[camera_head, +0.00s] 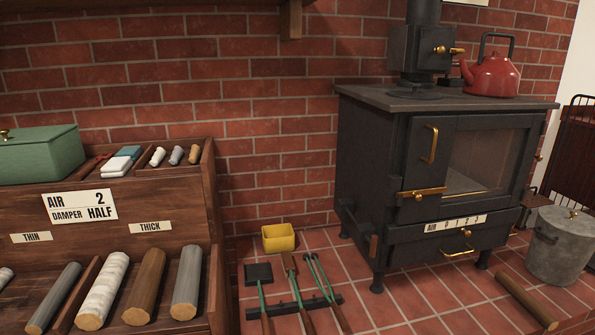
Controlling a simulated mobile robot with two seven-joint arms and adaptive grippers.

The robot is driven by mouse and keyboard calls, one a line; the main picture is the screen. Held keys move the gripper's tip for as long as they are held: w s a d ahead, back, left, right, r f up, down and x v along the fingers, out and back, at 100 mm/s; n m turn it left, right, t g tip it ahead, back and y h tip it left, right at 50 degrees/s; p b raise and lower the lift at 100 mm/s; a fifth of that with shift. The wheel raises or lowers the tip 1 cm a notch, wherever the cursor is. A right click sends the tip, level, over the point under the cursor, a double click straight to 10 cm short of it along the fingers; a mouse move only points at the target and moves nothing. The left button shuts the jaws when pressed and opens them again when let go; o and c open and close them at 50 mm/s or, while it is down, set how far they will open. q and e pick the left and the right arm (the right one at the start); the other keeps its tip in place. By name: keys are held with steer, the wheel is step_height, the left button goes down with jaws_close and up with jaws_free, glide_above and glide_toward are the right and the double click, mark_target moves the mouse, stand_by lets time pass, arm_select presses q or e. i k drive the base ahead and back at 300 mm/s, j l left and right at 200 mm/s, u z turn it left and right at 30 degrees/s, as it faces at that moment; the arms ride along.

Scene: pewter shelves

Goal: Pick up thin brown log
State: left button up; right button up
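A thin brown log (526,301) lies on the red tiled floor at the lower right, in front of the black stove (432,180) and the grey lidded bucket (560,248). It lies at a slant, clear of the bucket. In the wooden rack at the left, a thin grey log (54,298) lies under the THIN label (31,237). A thicker brown log (146,287) lies between a white-barked log (103,291) and a grey log (187,283) under the THICK label (150,227). Neither of my grippers is in view.
Fire tools (291,288) and a yellow container (278,238) are on the floor between rack and stove. A red kettle (491,74) sits on the stove. A green box (40,154) stands on the rack. Bare tiles lie left of the thin brown log.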

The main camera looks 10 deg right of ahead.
mark_target(538, 311)
steer(key=z, duration=1.7)
steer(key=i+l+u, duration=0.15)
steer(key=l, duration=0.2)
steer(key=i+l+u, duration=0.15)
steer(key=l, duration=0.2)
steer(key=i+l+u, duration=0.15)
steer(key=l, duration=0.2)
steer(key=i+l+u, duration=0.15)
steer(key=l, duration=0.25)
steer(key=i+l+u, duration=0.15)
steer(key=l, duration=0.25)
